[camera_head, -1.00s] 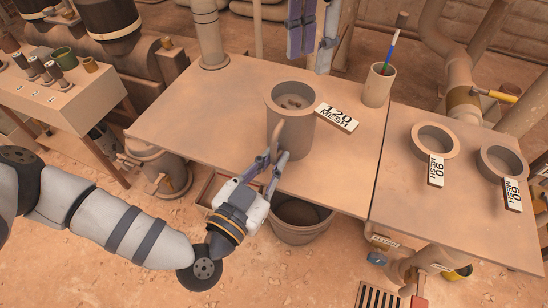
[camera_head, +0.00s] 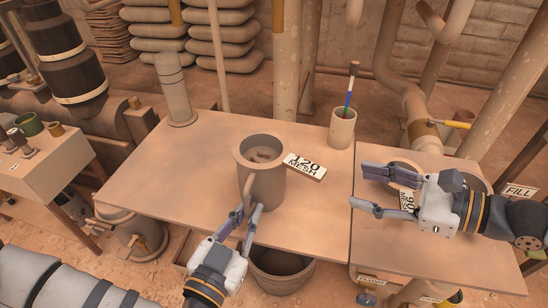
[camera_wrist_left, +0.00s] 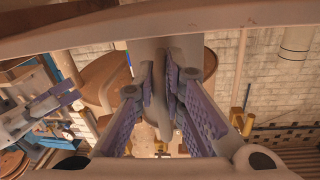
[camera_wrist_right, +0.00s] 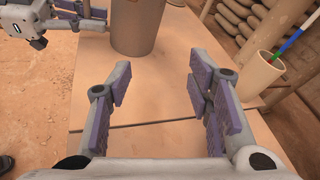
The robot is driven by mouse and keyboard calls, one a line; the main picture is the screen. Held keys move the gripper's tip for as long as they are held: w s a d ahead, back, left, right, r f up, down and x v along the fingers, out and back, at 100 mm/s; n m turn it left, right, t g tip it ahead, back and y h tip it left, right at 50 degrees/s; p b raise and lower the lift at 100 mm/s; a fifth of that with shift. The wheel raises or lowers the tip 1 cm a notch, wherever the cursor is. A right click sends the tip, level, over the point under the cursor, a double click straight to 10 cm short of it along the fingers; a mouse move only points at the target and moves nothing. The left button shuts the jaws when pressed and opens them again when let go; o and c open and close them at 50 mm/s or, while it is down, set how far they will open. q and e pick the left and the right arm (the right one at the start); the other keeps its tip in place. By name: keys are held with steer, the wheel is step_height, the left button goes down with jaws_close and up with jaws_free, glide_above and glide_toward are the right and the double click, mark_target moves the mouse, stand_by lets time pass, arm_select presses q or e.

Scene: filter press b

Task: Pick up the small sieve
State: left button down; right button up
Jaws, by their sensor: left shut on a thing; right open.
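Two ring-shaped sieves stand on the right table: a tan sieve (camera_head: 405,163) by a "90 MESH" tag (camera_head: 407,203), and a grey sieve (camera_head: 478,182), both partly hidden by my right gripper. I cannot tell which is the small one. My right gripper (camera_head: 364,191) is open and empty above the table beside the tan sieve; its open fingers (camera_wrist_right: 158,88) show in the right wrist view. My left gripper (camera_head: 246,220) is shut on the handle (camera_head: 250,188) of a tall brown jug (camera_head: 265,182), which stands upright on the left table with lumpy contents inside.
A "120 MESH" tag (camera_head: 304,167) lies beside the jug. A cup (camera_head: 342,130) with a brush-like tool stands at the back right of the left table (camera_head: 150,185). A bucket (camera_head: 282,272) stands below its front edge.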

mark_target(325, 174)
steer(key=s+a+r+m+t+y, duration=0.1)
steer(key=s+r+m+t+y, duration=0.15)
steer(key=s+r, duration=0.2)
steer(key=shift+m+g, duration=0.25)
steer(key=shift+g, duration=0.2)
steer(key=x, duration=1.1)
steer(key=shift+s+a+f, duration=0.15)
steer(key=shift+s+a, duration=0.1)
steer(key=shift+a, duration=0.15)
jaws_close()
